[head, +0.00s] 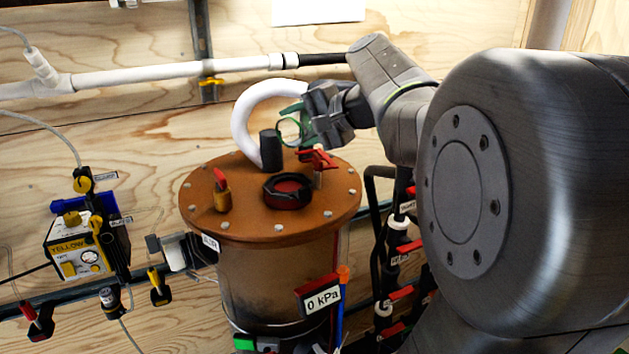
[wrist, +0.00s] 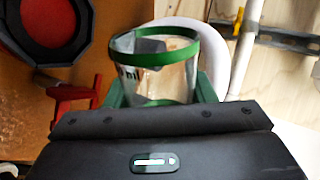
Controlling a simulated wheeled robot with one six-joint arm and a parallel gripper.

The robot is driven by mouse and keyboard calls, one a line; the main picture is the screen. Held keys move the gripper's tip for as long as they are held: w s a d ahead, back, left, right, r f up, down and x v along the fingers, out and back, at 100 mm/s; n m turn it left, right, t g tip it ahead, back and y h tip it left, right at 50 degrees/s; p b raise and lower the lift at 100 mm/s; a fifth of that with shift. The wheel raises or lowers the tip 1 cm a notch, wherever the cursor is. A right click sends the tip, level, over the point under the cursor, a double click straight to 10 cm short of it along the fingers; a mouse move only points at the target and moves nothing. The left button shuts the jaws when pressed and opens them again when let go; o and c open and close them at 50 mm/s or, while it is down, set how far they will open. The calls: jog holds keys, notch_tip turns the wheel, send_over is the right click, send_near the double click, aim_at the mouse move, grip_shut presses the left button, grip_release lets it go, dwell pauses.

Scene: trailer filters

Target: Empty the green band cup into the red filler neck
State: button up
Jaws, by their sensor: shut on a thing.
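The clear cup with a green band (wrist: 155,72) is held in my gripper (head: 297,122), which is shut on it. In the head view the green band cup (head: 290,131) is small and partly hidden by the gripper. It is above the back of the tank lid, behind and above the red filler neck (head: 287,189). The neck is a dark ring with a red inside. It also shows in the wrist view, at the upper left (wrist: 50,25), apart from the cup. The cup's contents are hard to make out.
The brown tank lid (head: 240,222) carries a red-handled valve (head: 317,160) close below the gripper, a brass valve with a red handle (head: 221,190), and a black fitting (head: 270,149) with a white curved pipe (head: 243,115). A yellow-labelled pump box (head: 86,245) hangs at left.

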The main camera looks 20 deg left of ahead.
aim_at(292, 140)
jog(key=shift+s+r, duration=0.1)
dwell(0.3)
jog(key=shift+s+f+n+t+b, duration=0.25)
jog(key=shift+f+n+t+b, duration=0.35)
jog(key=shift+b, duration=1)
jog(key=shift+s+r+n+t+b, duration=0.3)
jog(key=shift+r+n+b, duration=0.15)
jog(key=shift+n+b, duration=0.3)
dwell(0.3)
jog(key=shift+s+a+f+n+t+b, duration=0.1)
jog(key=shift+s+f+n+t+b, duration=0.35)
jog(key=shift+b, duration=1.05)
jog(key=shift+s+a+f+n+t+b, duration=0.1)
jog(key=shift+s+f+n+t+b, duration=0.3)
jog(key=shift+b, duration=1.1)
jog(key=shift+w+f, duration=0.2)
dwell(0.4)
